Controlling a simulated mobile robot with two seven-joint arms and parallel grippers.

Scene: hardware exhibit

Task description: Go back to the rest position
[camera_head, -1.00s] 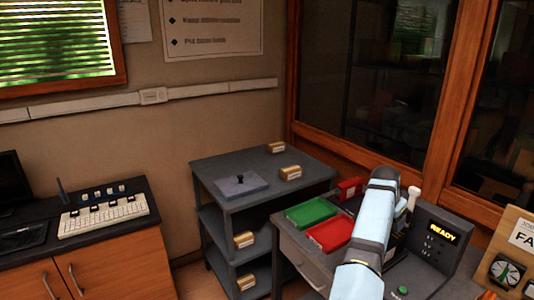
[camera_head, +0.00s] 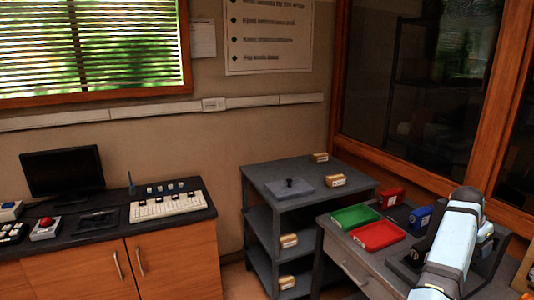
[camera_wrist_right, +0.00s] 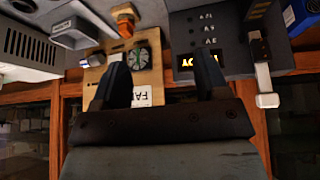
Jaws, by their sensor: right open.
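My right arm (camera_head: 450,240), light blue and dark, reaches in from the lower right of the head view over the grey workbench. Its gripper is not clearly visible there. In the right wrist view my right gripper (camera_wrist_right: 162,82) shows two dark fingers spread apart with nothing between them. Beyond the fingers are a wooden panel with a round gauge (camera_wrist_right: 139,58) and a dark box with a lit display (camera_wrist_right: 192,62). My left gripper is in neither view.
A green tray (camera_head: 355,217) and a red tray (camera_head: 378,236) lie on the workbench near my right arm. A grey shelf (camera_head: 300,168) with small boxes stands beside it. A wooden cabinet (camera_head: 180,260) with a monitor (camera_head: 62,172) is at left.

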